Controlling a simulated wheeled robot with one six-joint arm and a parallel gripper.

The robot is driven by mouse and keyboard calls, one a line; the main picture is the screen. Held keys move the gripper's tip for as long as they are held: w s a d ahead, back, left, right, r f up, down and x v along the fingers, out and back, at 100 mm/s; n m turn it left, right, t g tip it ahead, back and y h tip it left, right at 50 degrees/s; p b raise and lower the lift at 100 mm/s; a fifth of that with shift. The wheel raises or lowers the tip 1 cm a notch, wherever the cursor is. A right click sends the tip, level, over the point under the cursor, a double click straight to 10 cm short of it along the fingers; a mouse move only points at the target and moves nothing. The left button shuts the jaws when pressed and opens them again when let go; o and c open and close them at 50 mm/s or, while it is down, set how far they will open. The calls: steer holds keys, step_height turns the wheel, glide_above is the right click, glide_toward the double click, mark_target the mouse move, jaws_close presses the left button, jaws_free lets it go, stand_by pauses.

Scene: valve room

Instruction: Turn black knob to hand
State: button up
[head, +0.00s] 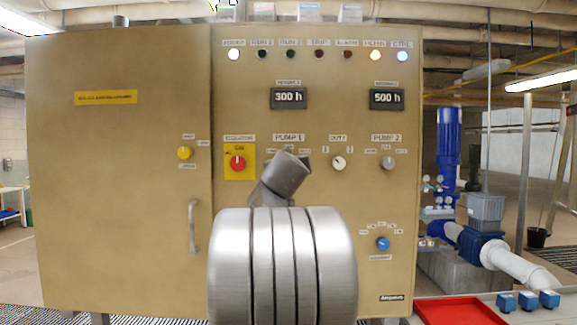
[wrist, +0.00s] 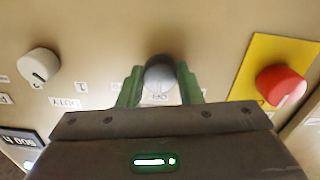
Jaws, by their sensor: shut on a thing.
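In the wrist view my gripper (wrist: 160,92) has its two green fingers on either side of a dark grey to black knob (wrist: 160,70), shut on it. The knob's pointer and most of its label are hidden or too small to read. In the head view this knob is hidden behind my arm, below the PUMP 1 label (head: 289,137) on the tan cabinet (head: 120,180). Whether it points to hand cannot be told.
A white DUTY knob (head: 338,162) and a grey PUMP 2 knob (head: 388,162) sit to the right in the head view. A red isolator knob (head: 238,163) on a yellow plate is close on the left. A blue knob (head: 382,243) is lower right.

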steer(key=shift+d+n+b, duration=0.1)
steer(key=shift+n+b, duration=0.2)
steer(key=shift+n, duration=4.2)
steer(key=o, duration=1)
steer(key=s+b, duration=0.2)
steer(key=s, duration=1.2)
steer(key=shift+f+b, duration=0.15)
steer(key=shift+b, duration=0.25)
steer(key=shift+w, duration=0.15)
